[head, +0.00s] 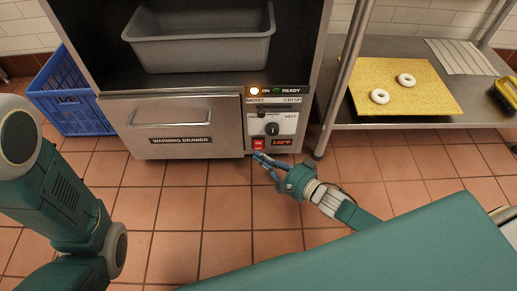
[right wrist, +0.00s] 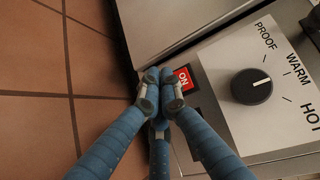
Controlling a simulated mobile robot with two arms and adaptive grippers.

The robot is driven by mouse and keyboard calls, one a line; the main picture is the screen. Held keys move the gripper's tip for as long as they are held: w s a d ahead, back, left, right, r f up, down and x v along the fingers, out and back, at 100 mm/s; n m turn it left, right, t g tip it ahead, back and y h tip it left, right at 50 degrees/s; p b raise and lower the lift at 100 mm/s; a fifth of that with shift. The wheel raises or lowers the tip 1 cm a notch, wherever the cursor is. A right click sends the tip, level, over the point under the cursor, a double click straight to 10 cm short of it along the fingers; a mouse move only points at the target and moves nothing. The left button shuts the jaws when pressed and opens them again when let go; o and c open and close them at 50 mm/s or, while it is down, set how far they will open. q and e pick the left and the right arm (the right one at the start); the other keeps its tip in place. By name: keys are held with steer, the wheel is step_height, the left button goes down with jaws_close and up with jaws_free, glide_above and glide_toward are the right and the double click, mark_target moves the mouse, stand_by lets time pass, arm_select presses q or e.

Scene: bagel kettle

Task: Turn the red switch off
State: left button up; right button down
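The red switch (head: 258,143) sits at the lower left of the control panel on the warming drawer unit. In the right wrist view the red switch (right wrist: 184,79) shows the word ON, and its lower part is partly hidden by a finger. My right gripper (head: 260,158) is just below the switch in the head view. In the right wrist view its blue fingers (right wrist: 160,88) are drawn together with nothing between them, the tips close beside the switch; I cannot tell whether they touch it. My left gripper is out of view.
The warming drawer (head: 172,126) is shut. A blue crate (head: 72,98) stands left. A steel table right holds a yellow board (head: 425,95) with two bagels. Tiled floor is clear.

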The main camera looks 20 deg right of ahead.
steer(key=shift+w, duration=0.1)
stand_by(0.7)
steer(key=shift+w+d, duration=0.1)
steer(key=shift+w, duration=0.2)
steer(key=shift+w+d+f, duration=0.1)
steer(key=shift+w, duration=0.25)
stand_by(0.6)
steer(key=shift+s, duration=0.1)
steer(key=shift+s+a+p, duration=0.2)
steer(key=shift+s+p, duration=0.5)
